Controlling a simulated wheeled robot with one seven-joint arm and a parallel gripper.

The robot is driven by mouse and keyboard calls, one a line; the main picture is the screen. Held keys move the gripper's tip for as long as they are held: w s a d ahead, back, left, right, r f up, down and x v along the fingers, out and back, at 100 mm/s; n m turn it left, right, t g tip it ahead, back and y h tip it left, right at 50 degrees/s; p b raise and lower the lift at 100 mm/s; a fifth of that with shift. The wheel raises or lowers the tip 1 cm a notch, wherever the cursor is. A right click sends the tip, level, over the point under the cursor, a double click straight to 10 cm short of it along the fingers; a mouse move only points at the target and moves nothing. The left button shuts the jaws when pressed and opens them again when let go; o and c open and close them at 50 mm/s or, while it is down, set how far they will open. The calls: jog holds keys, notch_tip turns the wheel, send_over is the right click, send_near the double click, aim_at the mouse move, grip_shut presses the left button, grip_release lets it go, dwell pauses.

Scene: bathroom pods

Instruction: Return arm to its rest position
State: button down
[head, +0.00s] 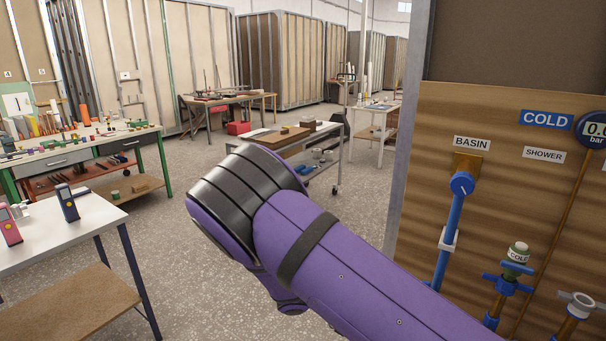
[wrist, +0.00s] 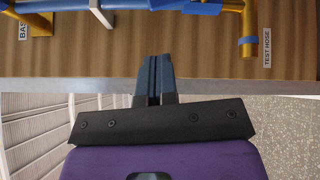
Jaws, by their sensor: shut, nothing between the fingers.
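My purple and black arm reaches across the middle of the head view from the lower right, and my gripper is hidden there. In the wrist view my gripper (wrist: 154,82) is shut and empty, its dark fingers close together. The fingertips show against the lower edge of the wooden pipe panel (wrist: 200,60); I cannot tell whether they touch it. The same panel (head: 415,140) stands at the right in the head view.
A white table (head: 60,240) with handheld devices stands at left. A workbench (head: 75,150) and a trolley (head: 325,135) stand behind. Speckled floor (head: 200,260) lies open between.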

jog(key=s+d+r+m+g+y, duration=0.1)
jog(key=s+d+r+y, duration=0.25)
jog(key=r, duration=0.35)
jog(key=s+d+r+m+g+y, duration=0.1)
jog(key=s+d+r+y, duration=0.3)
jog(key=r, duration=0.3)
jog(key=s+d+r+m+g+y, duration=0.1)
jog(key=s+d+r+y, duration=0.15)
jog(key=r+y, duration=0.4)
jog(key=s+d+r+t+y, duration=0.2)
jog(key=s+r+t, duration=0.1)
jog(key=s+r, duration=0.3)
jog(key=s+d+r+t+y, duration=0.2)
jog(key=s+r+t, duration=0.2)
jog(key=s, duration=0.5)
jog(key=shift+w+v, duration=0.3)
jog(key=shift+v, duration=1.05)
jog(key=shift+w+r, duration=0.1)
jog(key=shift+r, duration=0.05)
